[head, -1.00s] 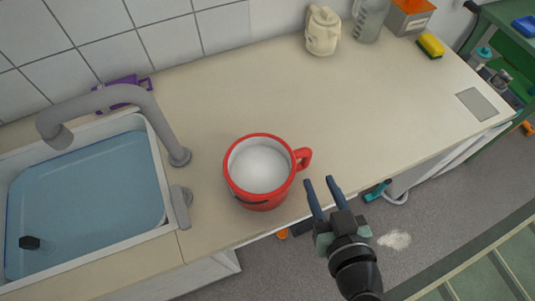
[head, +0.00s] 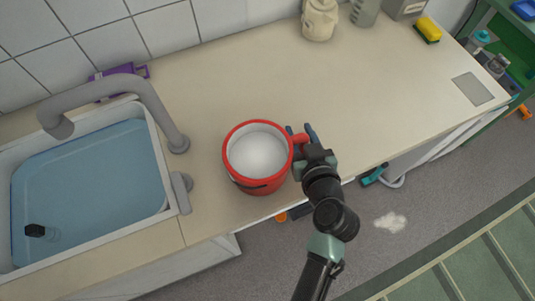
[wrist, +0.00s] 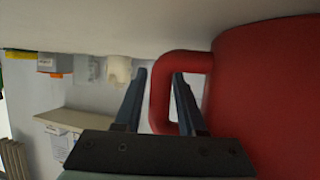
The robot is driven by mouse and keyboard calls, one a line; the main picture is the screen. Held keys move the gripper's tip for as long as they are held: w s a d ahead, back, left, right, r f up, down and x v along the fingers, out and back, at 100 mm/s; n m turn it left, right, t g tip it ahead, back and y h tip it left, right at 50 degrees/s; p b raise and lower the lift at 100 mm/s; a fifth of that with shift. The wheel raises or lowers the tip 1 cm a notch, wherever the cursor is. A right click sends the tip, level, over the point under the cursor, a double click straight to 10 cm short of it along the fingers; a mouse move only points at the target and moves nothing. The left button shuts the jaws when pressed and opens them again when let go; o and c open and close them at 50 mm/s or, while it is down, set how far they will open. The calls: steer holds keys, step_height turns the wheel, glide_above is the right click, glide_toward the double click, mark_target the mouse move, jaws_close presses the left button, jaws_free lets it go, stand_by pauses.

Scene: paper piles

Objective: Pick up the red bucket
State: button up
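The red bucket (head: 260,184) looks like a large red mug with a white inside. It stands upright on the counter, right of the sink, with its handle (head: 301,139) pointing right. In the wrist view the bucket's red wall (wrist: 270,95) fills the right side. My gripper (head: 300,130) is at the handle. In the wrist view its two blue fingers (wrist: 159,73) are apart, one on each side of the handle's upright bar (wrist: 159,95). The fingers look open around the bar, not clamped on it.
The sink (head: 90,185) with blue water and a grey faucet (head: 160,112) is at the left. A cream jug (head: 319,20) and a yellow sponge (head: 428,30) stand at the back. The counter (head: 370,95) right of the bucket is clear.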

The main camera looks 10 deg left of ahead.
jaws_close()
steer(key=shift+r, duration=0.15)
stand_by(1.3)
